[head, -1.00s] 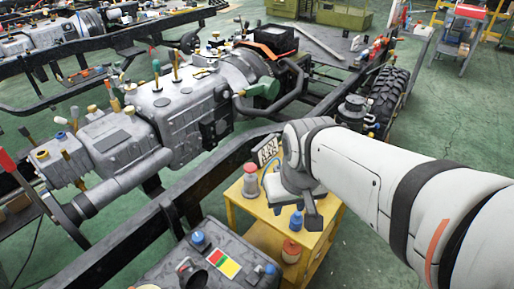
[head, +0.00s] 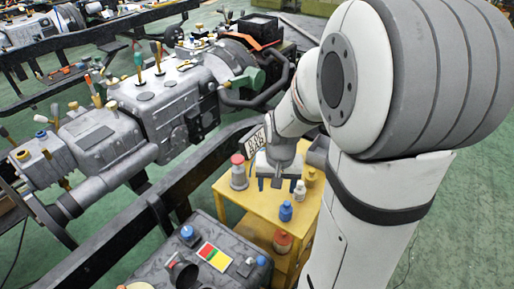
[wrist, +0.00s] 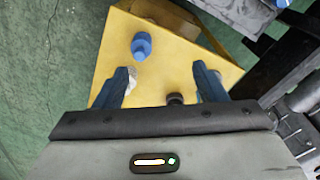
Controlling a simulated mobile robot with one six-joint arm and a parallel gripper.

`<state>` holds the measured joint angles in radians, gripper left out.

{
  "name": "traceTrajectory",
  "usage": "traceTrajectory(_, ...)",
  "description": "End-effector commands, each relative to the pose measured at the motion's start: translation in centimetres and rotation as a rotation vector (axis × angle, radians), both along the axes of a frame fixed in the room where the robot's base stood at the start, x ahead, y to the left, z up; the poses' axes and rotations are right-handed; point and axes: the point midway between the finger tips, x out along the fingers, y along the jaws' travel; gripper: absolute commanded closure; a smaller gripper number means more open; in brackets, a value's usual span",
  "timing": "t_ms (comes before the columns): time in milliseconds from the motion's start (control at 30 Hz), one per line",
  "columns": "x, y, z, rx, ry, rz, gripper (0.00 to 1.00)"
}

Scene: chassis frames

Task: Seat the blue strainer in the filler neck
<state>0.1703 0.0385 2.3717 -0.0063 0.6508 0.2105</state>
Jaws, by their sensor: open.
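A small blue piece shaped like a stubby bottle (head: 286,211) stands on the yellow cart top; it seems to be the strainer, and it also shows in the wrist view (wrist: 141,48). My gripper (head: 275,182) is open above the cart, its fingers apart (wrist: 162,76). The blue piece lies beyond the left fingertip in the wrist view, outside the jaws. A dark tube with an open mouth (head: 181,271), possibly the filler neck, rises from the dark tank at the bottom of the head view. Its inside is hard to make out.
The yellow cart (head: 238,203) also holds a red-topped grey container (head: 238,172) and a white bottle (head: 300,191) close to my gripper. A dark frame rail (head: 115,237) runs between engine and tank. Blue caps (head: 187,233) sit on the tank.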

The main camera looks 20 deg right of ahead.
Motion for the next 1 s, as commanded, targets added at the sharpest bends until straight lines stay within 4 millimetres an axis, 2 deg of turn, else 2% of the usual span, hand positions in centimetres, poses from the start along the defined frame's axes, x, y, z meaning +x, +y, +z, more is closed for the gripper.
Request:
traceTrajectory(33,0.6,-1.1,-2.1,0.007,0.024,-0.045,0.35)
traceTrajectory(100,1.3,-2.4,-4.3,0.013,0.041,-0.097,0.35)
traceTrajectory(233,2.0,-4.1,-7.4,0.021,0.065,-0.171,0.35)
traceTrajectory(433,2.4,-5.2,-9.8,0.026,0.078,-0.22,0.35)
traceTrajectory(767,2.3,-5.2,-13.4,0.027,0.08,-0.222,0.35)
traceTrajectory(1000,2.3,-5.1,-16.7,0.027,0.08,-0.221,0.35)
